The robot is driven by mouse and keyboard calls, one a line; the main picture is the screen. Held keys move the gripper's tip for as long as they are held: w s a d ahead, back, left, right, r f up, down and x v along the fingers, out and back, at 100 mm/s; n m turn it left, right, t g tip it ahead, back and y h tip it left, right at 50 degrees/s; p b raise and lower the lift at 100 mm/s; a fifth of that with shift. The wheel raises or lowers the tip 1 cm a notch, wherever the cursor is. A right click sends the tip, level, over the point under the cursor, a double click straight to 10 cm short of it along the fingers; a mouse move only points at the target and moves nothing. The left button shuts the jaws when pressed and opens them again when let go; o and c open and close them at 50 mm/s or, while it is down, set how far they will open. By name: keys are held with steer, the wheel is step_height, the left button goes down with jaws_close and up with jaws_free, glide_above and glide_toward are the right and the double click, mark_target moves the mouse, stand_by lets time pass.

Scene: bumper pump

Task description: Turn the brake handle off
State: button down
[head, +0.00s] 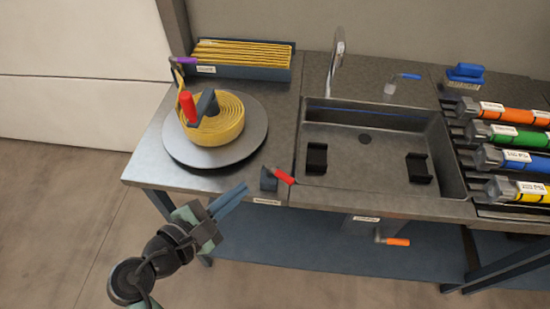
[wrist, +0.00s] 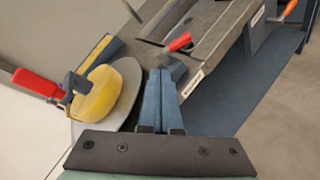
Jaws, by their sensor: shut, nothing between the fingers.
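A small lever with a red grip (head: 284,177) sits on a dark bracket (head: 268,180) at the front edge of the steel counter, between the hose reel and the sink; I take it for the brake handle. Its grip points right in the head view. In the wrist view the red lever (wrist: 178,43) shows just beyond my fingertips, its base partly hidden by them. My gripper (head: 245,188) has its blue fingers together, empty, left of the bracket in the head view. In the wrist view the fingers (wrist: 163,72) point up towards the lever; whether they touch it I cannot tell.
A yellow hose reel (head: 228,128) on a round grey plate (head: 180,150) carries an upright red crank grip (head: 187,108). The sink (head: 365,165) lies to the right. An orange-gripped handle (head: 397,242) hangs below it. Floor before the counter looks clear.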

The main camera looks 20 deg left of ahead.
steer(key=s+d+n+t+h+p, duration=0.1)
steer(key=s+d+n+p, duration=0.1)
steer(key=s+n+p, duration=0.4)
steer(key=n+b, duration=0.2)
glide_toward(281, 178)
steer(key=x, duration=0.6)
steer(key=shift+w+d+f, duration=0.2)
steer(key=shift+w, duration=0.15)
